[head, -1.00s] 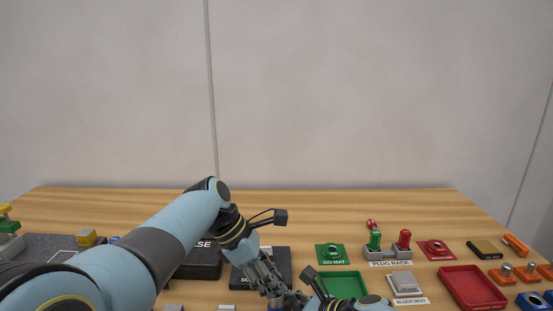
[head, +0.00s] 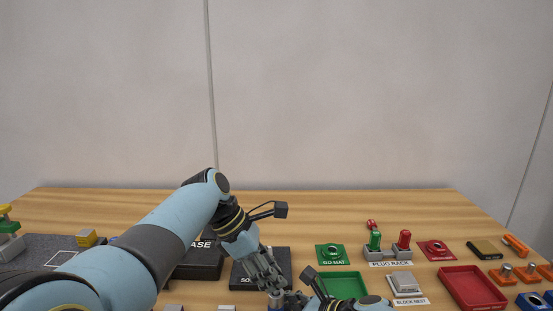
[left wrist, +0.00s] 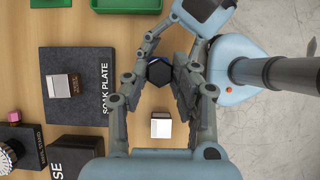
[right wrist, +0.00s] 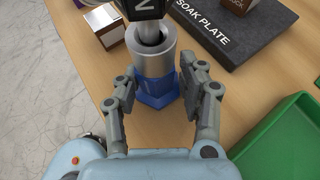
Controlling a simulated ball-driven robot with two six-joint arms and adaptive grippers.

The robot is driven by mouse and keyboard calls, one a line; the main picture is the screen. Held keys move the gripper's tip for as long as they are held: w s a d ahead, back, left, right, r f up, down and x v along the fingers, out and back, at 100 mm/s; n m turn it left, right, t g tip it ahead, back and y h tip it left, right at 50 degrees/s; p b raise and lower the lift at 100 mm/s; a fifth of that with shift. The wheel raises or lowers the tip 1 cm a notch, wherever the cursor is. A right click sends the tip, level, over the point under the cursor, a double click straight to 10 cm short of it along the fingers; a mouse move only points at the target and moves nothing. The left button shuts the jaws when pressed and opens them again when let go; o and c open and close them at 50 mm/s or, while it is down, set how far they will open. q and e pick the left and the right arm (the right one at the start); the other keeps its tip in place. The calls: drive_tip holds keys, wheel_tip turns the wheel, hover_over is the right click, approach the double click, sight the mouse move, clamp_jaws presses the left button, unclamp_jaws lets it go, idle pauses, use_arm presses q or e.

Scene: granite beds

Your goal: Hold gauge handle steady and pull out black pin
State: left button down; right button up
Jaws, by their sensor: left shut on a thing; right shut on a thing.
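The gauge handle (right wrist: 156,92) is a blue hexagonal body with a grey metal sleeve (right wrist: 152,62) on top, upright in the right wrist view. My right gripper (right wrist: 160,80) is shut on the handle, a finger on each side. The black pin (right wrist: 143,9) has a lettered black head above the sleeve, with a grey shaft showing between them. Its black hexagonal top (left wrist: 160,73) lies between the fingers of my left gripper (left wrist: 166,66), which is shut on it. In the head view, both grippers meet at the bottom edge, and my left gripper (head: 272,284) hides most of the gauge.
The black soak plate (left wrist: 90,80) lies beside the grippers with a small block on it. A white-topped block (left wrist: 161,126) stands close by. A green tray (right wrist: 285,140) lies on the other side. The plug rack (head: 388,255) and red tray (head: 472,287) are farther right.

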use_arm(q)
drive_tip(key=shift+r, duration=2.1)
use_arm(e)
drive_tip(key=o, duration=1.4)
drive_tip(key=shift+d+r, duration=0.1)
drive_tip(key=v, duration=1.1)
drive_tip(key=shift+s+d+r, duration=0.15)
drive_tip(key=shift+s+d, duration=0.1)
